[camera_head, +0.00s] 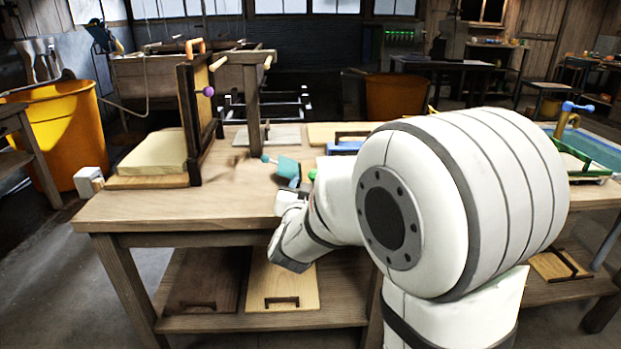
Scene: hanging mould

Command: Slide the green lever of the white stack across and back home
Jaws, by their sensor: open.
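A small green knob (312,174) shows just left of my arm, above the bench top. It may belong to the green lever; its shaft and mount are hidden behind my arm. No white stack can be made out around it. My gripper (289,190) is at the end of my bent arm, over the bench's front part, left of the green knob. It is small in view and its fingertips are not clear. It appears apart from the knob. A teal block (288,168) and a teal ball (265,158) show just beyond it.
A pale slab (153,153) lies on a board beside an upright dark frame (195,115) with a purple knob (208,91). A post (253,105) stands behind. A blue piece (343,148) sits near my arm. The bench (190,208) is clear at front left.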

